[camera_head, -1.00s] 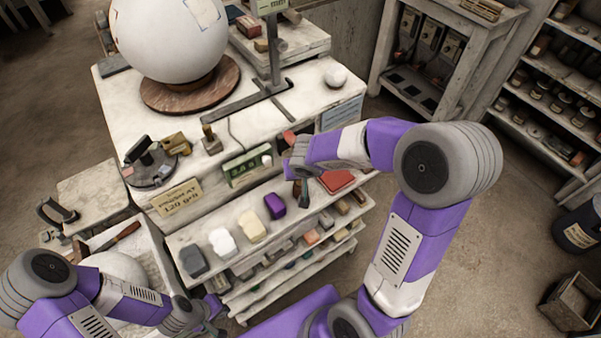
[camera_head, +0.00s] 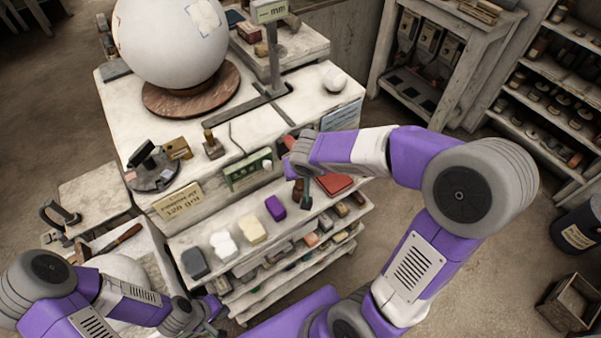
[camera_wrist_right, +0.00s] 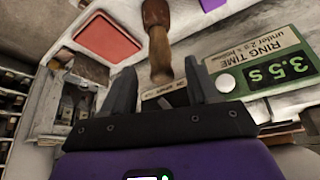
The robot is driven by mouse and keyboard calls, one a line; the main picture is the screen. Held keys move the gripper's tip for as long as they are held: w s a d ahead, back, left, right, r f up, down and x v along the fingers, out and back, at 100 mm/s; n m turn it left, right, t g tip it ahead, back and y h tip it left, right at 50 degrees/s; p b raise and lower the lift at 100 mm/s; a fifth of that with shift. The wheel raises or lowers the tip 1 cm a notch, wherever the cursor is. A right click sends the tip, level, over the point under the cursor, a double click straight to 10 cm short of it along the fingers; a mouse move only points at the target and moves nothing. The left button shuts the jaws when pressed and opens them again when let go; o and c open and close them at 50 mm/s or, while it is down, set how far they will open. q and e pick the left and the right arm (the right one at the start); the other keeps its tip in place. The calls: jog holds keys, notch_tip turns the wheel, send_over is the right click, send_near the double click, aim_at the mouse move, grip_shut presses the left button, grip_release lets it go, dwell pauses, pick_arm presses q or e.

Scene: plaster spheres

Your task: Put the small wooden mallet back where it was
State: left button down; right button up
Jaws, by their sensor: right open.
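A turned brown wooden piece, which looks like the small wooden mallet (camera_wrist_right: 156,35), shows in the right wrist view between the red tray and the purple block. Its narrow end reaches between the fingertips of my right gripper (camera_wrist_right: 160,74). The jaws are open, and I see no firm contact. In the head view my right gripper (camera_head: 306,190) is over the upper shelf, partly covering the brown mallet (camera_head: 297,189). My left gripper (camera_head: 213,310) is low at the left, beside the shelf unit; its jaws are too small to judge.
The red tray (camera_head: 336,183) and purple block (camera_head: 275,207) flank the mallet closely. A green timer (camera_head: 246,173) stands behind on the bench. A large white sphere (camera_head: 170,40) rests on a round turntable. A wooden-handled hammer (camera_head: 122,237) lies at the left.

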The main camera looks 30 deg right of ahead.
pick_arm(q)
jog(key=shift+r+p, duration=0.45)
jog(key=shift+r, duration=0.15)
pick_arm(e)
jog(key=v, duration=0.6)
pick_arm(q)
jog(key=shift+s, duration=0.15)
pick_arm(e)
jog(key=shift+s, duration=0.1)
